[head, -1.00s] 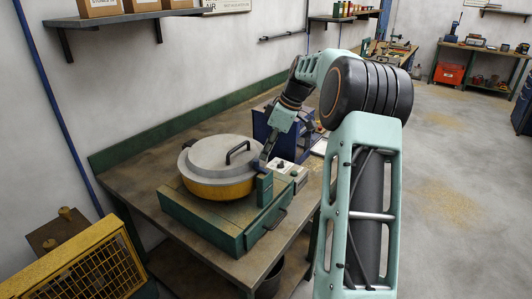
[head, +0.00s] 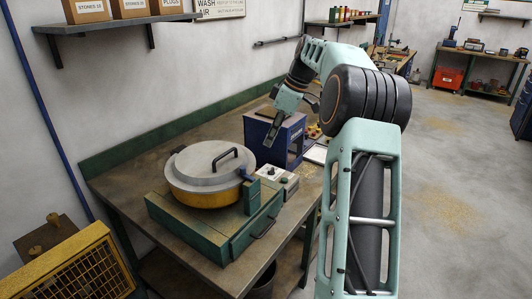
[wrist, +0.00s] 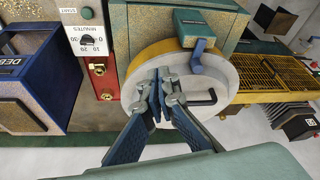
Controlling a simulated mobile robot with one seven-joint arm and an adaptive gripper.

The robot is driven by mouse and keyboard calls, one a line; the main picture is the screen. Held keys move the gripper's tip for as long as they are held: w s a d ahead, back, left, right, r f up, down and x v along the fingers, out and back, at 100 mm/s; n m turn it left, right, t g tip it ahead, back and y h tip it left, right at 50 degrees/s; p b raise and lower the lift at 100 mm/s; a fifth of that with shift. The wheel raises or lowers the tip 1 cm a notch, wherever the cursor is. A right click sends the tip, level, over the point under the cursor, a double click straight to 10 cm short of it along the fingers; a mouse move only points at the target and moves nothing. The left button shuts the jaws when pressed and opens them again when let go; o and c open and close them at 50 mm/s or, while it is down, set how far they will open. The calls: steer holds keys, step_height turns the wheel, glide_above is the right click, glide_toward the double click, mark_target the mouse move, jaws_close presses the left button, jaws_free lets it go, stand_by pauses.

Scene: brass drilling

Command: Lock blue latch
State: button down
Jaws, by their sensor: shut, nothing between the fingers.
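The blue latch (wrist: 200,48) is a short lever on a green block (wrist: 205,23). In the wrist view it reaches from the block across the yellow rim of a round drum to the edge of its grey lid (wrist: 222,82). In the head view the latch (head: 246,175) is small, at the right side of the drum (head: 207,193). I cannot tell whether it is fully seated. My gripper (head: 271,138) is shut and empty, raised above and right of the drum, apart from the latch. Its blue fingers (wrist: 161,76) show in the wrist view.
The drum stands on a green base (head: 195,234) on the workbench (head: 130,186). A control box with a dial (head: 276,176) is beside it, and a blue machine (head: 275,141) is behind my gripper. The lid has a black handle (head: 225,156). A yellow mesh guard (head: 85,270) is at lower left.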

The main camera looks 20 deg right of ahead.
steer(key=shift+d+r, duration=0.4)
steer(key=shift+r, duration=0.45)
steer(key=shift+d+r, duration=0.4)
steer(key=shift+r, duration=0.45)
